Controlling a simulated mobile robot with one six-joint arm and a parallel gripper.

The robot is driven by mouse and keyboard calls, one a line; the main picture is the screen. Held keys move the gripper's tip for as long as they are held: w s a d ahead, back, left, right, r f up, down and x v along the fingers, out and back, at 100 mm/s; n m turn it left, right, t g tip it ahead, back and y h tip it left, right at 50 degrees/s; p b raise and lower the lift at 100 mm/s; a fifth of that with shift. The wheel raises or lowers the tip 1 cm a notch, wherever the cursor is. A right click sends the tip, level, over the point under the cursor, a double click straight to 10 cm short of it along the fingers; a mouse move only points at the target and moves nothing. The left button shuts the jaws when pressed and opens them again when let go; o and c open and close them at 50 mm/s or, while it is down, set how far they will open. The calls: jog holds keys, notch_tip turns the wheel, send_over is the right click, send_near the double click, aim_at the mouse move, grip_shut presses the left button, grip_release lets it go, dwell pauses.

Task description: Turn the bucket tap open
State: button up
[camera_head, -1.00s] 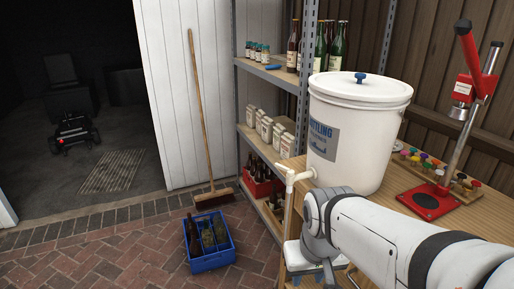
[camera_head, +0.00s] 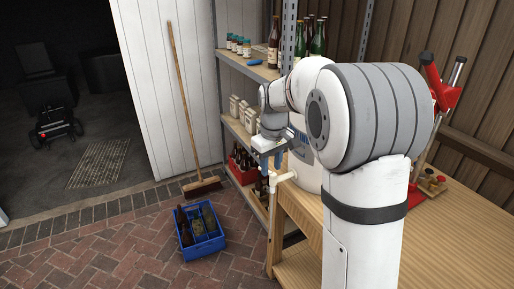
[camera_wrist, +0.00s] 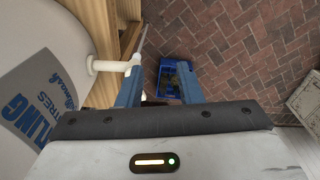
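The white bucket stands on the wooden bench, mostly hidden behind my arm in the head view (camera_head: 308,178). In the wrist view its curved wall with blue lettering fills the left side (camera_wrist: 40,60). The cream tap (camera_head: 282,178) sticks out low from the bucket over the bench's edge; its spout points down. In the wrist view the tap (camera_wrist: 105,66) reaches from the bucket to my left finger, which hides part of it. My gripper (camera_head: 271,161) is just above the tap, fingers pointing down. Its two blue fingers are apart in the wrist view (camera_wrist: 160,78). I cannot tell whether either finger touches the tap.
A metal shelf (camera_head: 250,66) with bottles and boxes stands behind the tap. A blue crate (camera_head: 203,250) with bottles sits on the brick floor. A red capper (camera_head: 440,92) is on the wooden bench (camera_head: 455,235). A broom (camera_head: 184,95) leans on the white door.

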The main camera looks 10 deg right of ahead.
jog(key=w+n+p, duration=0.1)
jog(key=w, duration=0.2)
jog(key=w+p, duration=0.2)
jog(key=w, duration=0.2)
jog(key=w+n+p, duration=0.1)
jog(key=w, duration=0.2)
jog(key=shift+w+f+n+g+p, duration=0.15)
jog(key=shift+w+n+g+p, duration=0.15)
jog(key=shift+w, duration=0.05)
jog(key=shift+w+f, duration=0.15)
jog(key=shift+w, duration=0.15)
jog(key=shift+w+f+p, duration=0.1)
jog(key=shift+f+p, duration=0.55)
jog(key=shift+f, duration=3.3)
grip_shut()
